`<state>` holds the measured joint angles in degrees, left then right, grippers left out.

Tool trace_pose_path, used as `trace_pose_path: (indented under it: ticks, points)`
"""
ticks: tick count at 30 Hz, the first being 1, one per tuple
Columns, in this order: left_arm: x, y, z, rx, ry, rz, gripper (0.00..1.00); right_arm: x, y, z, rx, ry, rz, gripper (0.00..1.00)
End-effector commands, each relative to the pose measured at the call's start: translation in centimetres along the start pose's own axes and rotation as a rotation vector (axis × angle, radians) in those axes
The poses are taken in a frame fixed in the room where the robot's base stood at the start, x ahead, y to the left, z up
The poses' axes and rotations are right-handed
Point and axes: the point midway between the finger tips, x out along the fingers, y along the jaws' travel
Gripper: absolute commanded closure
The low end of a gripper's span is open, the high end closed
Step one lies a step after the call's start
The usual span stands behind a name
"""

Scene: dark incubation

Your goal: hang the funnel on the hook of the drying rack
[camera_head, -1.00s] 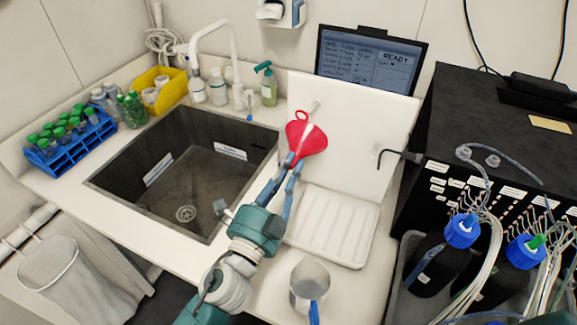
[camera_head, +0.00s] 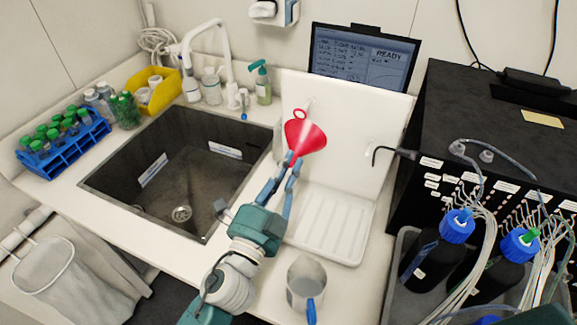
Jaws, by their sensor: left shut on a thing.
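The red funnel (camera_head: 305,138) is tilted in front of the upright white board of the drying rack (camera_head: 345,115), with its small ring at the upper left. My left gripper (camera_head: 289,168) is shut on the funnel's narrow spout end, below the cone. A pale peg (camera_head: 309,102) stands out from the board just above the ring; whether they touch I cannot tell. A dark bent hook (camera_head: 384,151) shows at the board's right side, apart from the funnel. My right gripper is not in view.
The rack's ribbed tray (camera_head: 327,222) is empty. A sink (camera_head: 185,175) lies to the left, and a beaker (camera_head: 306,279) stands in front. A black instrument (camera_head: 480,110) and blue-capped bottles (camera_head: 457,226) crowd the right. A green pump bottle (camera_head: 263,88) stands behind.

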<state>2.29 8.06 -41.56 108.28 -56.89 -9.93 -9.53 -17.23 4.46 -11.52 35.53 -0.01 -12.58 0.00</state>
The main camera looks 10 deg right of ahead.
Motion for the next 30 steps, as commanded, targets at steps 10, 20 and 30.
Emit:
trace_pose_path:
  ticks: [10,20,30]
  points:
    - [0.3,0.1,0.2,0.000,0.000,-0.001,1.00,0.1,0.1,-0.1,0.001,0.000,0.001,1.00]
    - [0.4,0.1,0.2,0.000,0.000,-0.001,1.00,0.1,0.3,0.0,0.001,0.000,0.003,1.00]
    - [1.2,0.2,0.1,0.001,0.000,-0.001,1.00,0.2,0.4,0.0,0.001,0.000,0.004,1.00]
